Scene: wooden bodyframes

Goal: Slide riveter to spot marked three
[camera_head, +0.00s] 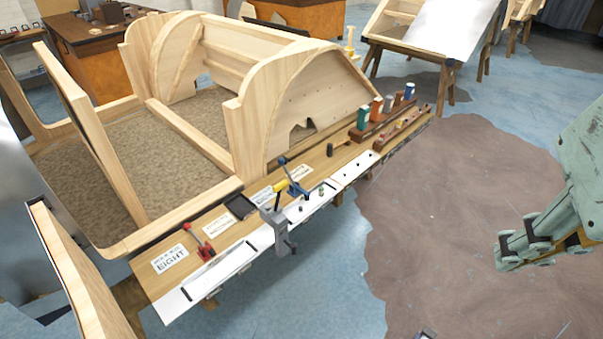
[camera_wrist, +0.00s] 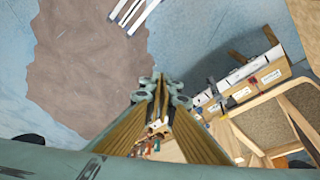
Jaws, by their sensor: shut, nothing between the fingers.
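My gripper (camera_head: 527,245), pale green, hangs at the right of the head view, over the floor and well away from the bench. In the wrist view my gripper (camera_wrist: 160,100) is shut and empty. On the narrow bench lie a small red tool (camera_head: 203,246) near the left end and a blue and yellow tool (camera_head: 288,187) near the middle; I cannot tell for sure which is the riveter. White cards mark spots on the bench top. The front-left card (camera_head: 169,258) reads "EIGHT"; the others are too small to read surely, so I cannot pick out three.
A grey clamp or vise (camera_head: 277,228) stands at the bench's front edge. A dark tray (camera_head: 240,206) lies behind it. A rack of coloured containers (camera_head: 377,113) stands at the far right end. A large wooden bodyframe (camera_head: 257,110) rises behind the bench. The brown floor patch (camera_head: 440,210) is clear.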

